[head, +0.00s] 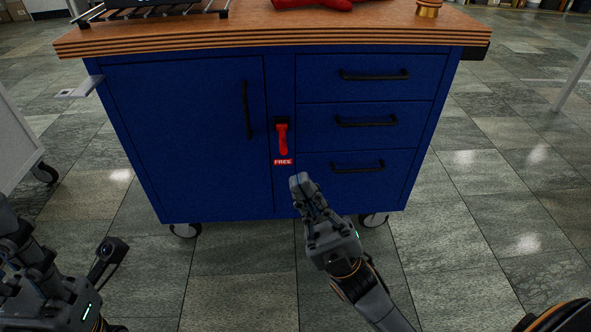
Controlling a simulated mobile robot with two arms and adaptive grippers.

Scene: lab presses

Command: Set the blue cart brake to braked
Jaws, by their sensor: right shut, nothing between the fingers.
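The blue cart (190,130) stands in front of me with a wooden top. Its red brake lever (282,138) hangs down on a narrow strip between the door and the drawers. A red label (283,162) just under the lever reads FREE. My right gripper (299,181) is shut and empty, just below and slightly right of the label. It looks apart from the lever; its exact distance to the cart front is hard to tell. My left arm (50,290) shows at the lower left, with its fingertips not clearly visible.
A black door handle (247,110) is left of the lever, and black drawer handles (366,121) are to its right. A black rack (150,10) and a red item (315,3) lie on the wooden top (270,38). The tiled floor (500,190) is clear to the right.

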